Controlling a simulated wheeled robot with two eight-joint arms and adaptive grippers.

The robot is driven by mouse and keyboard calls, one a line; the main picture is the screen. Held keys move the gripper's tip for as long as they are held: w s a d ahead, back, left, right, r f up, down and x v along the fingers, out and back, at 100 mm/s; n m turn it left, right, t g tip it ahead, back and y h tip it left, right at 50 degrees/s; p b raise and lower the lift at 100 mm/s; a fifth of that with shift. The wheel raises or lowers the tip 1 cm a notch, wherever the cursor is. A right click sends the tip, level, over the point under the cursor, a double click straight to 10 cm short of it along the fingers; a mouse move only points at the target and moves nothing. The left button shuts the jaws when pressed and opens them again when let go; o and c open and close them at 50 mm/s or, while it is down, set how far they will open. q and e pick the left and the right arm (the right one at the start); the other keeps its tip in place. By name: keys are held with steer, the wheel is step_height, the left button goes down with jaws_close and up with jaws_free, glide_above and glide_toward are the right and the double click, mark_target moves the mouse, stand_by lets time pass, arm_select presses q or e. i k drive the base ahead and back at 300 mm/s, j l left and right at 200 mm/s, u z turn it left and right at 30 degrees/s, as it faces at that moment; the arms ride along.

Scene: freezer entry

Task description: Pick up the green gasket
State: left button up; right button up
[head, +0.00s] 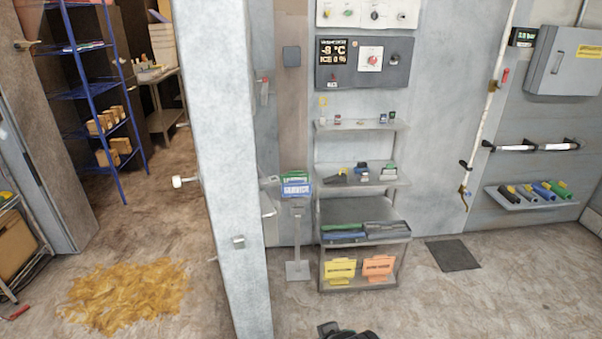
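On the lower tray of the shelf rack lie long flat strips. A green strip (342,227), which looks like the green gasket, lies at the left of the tray. A blue strip (345,236) lies in front of it, and dark grey strips (386,228) lie to the right. A dark piece, apparently my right gripper (348,331), shows at the bottom edge, well below and apart from the rack. Its fingers cannot be made out. My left gripper is not in view.
The rack's bottom shelf (362,284) holds a yellow and an orange sign. A sign stand (297,240) is left of the rack. A thick door edge (232,180) stands further left. A dark mat (453,255) lies right of the rack.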

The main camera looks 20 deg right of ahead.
mark_target(356, 224)
steer(key=i+l+z, duration=0.2)
steer(key=l, duration=1.4)
steer(key=i+l+z, duration=0.25)
steer(key=i+l, duration=0.5)
steer(key=i+j, duration=0.15)
steer(key=i, duration=0.2)
steer(key=i+j, duration=0.15)
steer(key=i, duration=0.25)
steer(key=i+j+z, duration=0.1)
steer(key=i, duration=0.25)
